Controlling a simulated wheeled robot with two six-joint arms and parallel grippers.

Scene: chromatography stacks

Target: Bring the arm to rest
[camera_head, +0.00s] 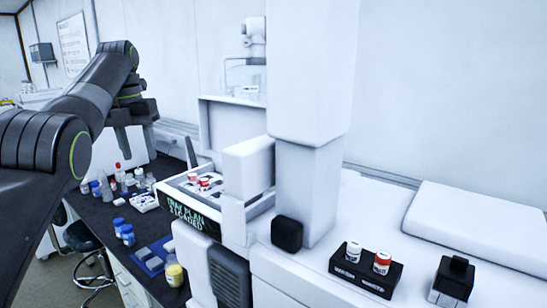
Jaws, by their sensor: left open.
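My left arm (85,100) comes in from the left, dark grey with green rings, bent over at the top. My left gripper (135,145) hangs from it pointing down, its two fingers apart. It appears empty, in front of the wall and over the far part of the dark bench (98,213) in this view. Its exact height above the bench I cannot tell. My right gripper is not in view.
Bottles and small items crowd the dark bench, with a blue rack (152,257) and yellow-labelled jar (174,274) nearer. The white instrument (310,190) holds a labelled tray (190,212) with red-and-white vials. A black holder (365,272) with two vials stands right.

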